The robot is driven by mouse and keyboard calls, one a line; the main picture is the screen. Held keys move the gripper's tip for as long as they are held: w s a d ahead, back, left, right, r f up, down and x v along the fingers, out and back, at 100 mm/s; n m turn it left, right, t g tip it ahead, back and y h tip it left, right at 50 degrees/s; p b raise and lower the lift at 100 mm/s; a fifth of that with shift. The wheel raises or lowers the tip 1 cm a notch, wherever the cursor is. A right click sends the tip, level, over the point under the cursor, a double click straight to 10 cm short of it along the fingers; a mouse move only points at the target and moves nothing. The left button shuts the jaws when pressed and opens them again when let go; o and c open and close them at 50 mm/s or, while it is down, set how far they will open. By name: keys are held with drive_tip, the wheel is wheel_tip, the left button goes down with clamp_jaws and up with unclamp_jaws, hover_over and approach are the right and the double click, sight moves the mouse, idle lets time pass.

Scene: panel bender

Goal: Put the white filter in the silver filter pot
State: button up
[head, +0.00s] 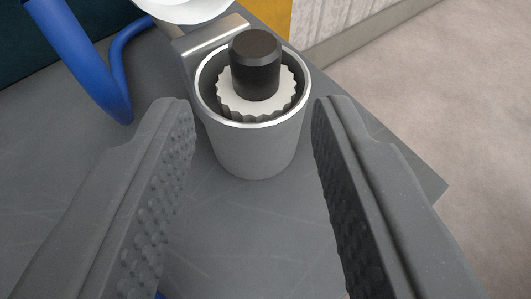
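The silver filter pot (252,150) stands upright on the grey surface, in the upper middle of the head view. The white filter (285,100), with a scalloped edge, sits inside the pot below its rim. A black cylindrical knob (256,72) rises from the filter's middle and stands above the rim. My gripper (248,110) is open and empty. Its two ridged grey fingers are spread wide, one to the left and one to the right of the pot, with the pot beyond and between them. I see no contact between fingers and pot.
The grey surface (225,235) is clear in front of the pot and ends at an edge on the right, with a floor (440,100) beyond. A blue curved tube (85,60) stands at the upper left. A white round object (185,8) is partly cut off behind the pot.

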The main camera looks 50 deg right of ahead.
drive_tip(key=shift+v, duration=0.9)
